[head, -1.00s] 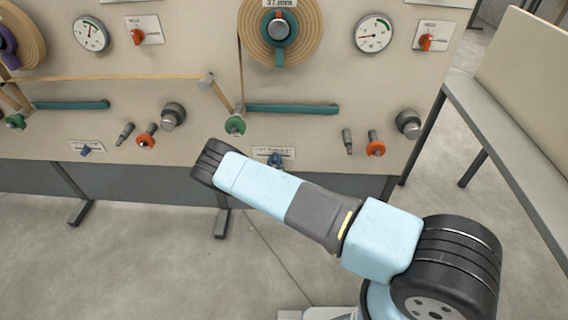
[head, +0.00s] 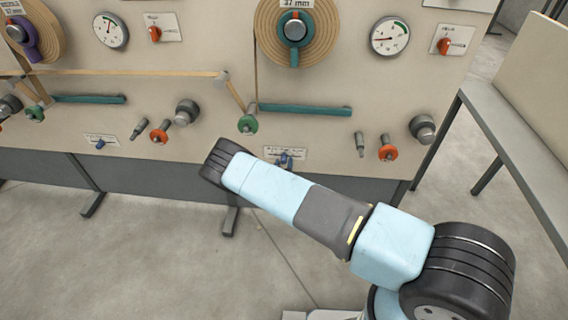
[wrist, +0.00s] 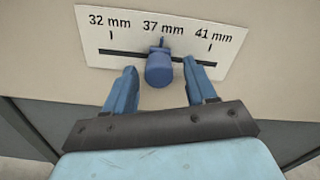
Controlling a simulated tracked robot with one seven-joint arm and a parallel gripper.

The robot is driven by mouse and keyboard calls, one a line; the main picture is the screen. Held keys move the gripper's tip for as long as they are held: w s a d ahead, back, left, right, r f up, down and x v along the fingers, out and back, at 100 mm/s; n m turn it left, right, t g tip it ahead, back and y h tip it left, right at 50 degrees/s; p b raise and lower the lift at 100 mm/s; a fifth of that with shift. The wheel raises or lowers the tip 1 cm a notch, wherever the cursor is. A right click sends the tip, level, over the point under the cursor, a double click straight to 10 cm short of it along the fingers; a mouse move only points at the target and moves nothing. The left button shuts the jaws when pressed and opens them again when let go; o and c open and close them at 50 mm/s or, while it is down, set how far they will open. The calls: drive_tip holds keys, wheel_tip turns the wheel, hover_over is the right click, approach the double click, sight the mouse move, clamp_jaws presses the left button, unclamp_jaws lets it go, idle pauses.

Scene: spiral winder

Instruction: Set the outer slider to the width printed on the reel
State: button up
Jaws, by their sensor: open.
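The slider plate (wrist: 205,30) in the wrist view is white, with marks for 32, 37 and 41 mm along a dark slot. The blue slider knob (wrist: 159,70) stands in the slot, its pointer at or very near the 37 mm mark. My gripper (wrist: 159,66) is open, one blue finger on each side of the knob, with a visible gap on both sides. In the head view the right-hand slider plate (head: 299,153) shows small blue parts above my arm; most of my gripper is hidden there. The reel (head: 266,40) above has a label (head: 296,3) reading 37 mm.
A second slider plate (head: 109,138) is at the left of the panel. Orange knobs (head: 388,150), a green roller (head: 248,123), teal bars (head: 305,109) and gauges (head: 390,35) stick out around. A grey table (head: 510,130) stands at the right.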

drive_tip(key=s, duration=1.2)
drive_tip(key=shift+s+a, duration=0.2)
drive_tip(key=shift+s, duration=0.2)
drive_tip(key=w+d+r+m+h, duration=0.2)
drive_tip(key=r+m+h, duration=0.1)
drive_tip(key=r, duration=0.2)
drive_tip(key=w+d+r+m+h, duration=0.2)
drive_tip(key=r+m+h, duration=0.1)
drive_tip(key=r, duration=0.3)
drive_tip(key=s+d+r+m+g+h, duration=0.25)
drive_tip(key=d+r+m+g, duration=0.55)
drive_tip(key=r, duration=0.6)
drive_tip(key=s+d+r+m+g+h, duration=0.1)
drive_tip(key=d+r+m+g+h, duration=0.35)
drive_tip(key=d+r+m, duration=0.8)
drive_tip(key=s+d+r+m+g+y, duration=0.2)
drive_tip(key=s+d+r+m+y, duration=0.15)
drive_tip(key=s+r, duration=0.45)
drive_tip(key=s+d+r+m+g+y, duration=0.35)
drive_tip(key=s+r, duration=0.35)
drive_tip(key=r, duration=0.3)
drive_tip(key=s+r+m+t+y, duration=0.2)
drive_tip(key=s+r+y, duration=0.1)
drive_tip(key=s, duration=0.5)
drive_tip(key=s+r+m+t+y, duration=0.3)
drive_tip(key=s+r, duration=0.3)
drive_tip(key=s, duration=0.3)
drive_tip(key=shift+s+a+r+m+t+y, duration=0.2)
drive_tip(key=shift+a+m+t+y, duration=0.1)
drive_tip(key=shift+a+m, duration=0.1)
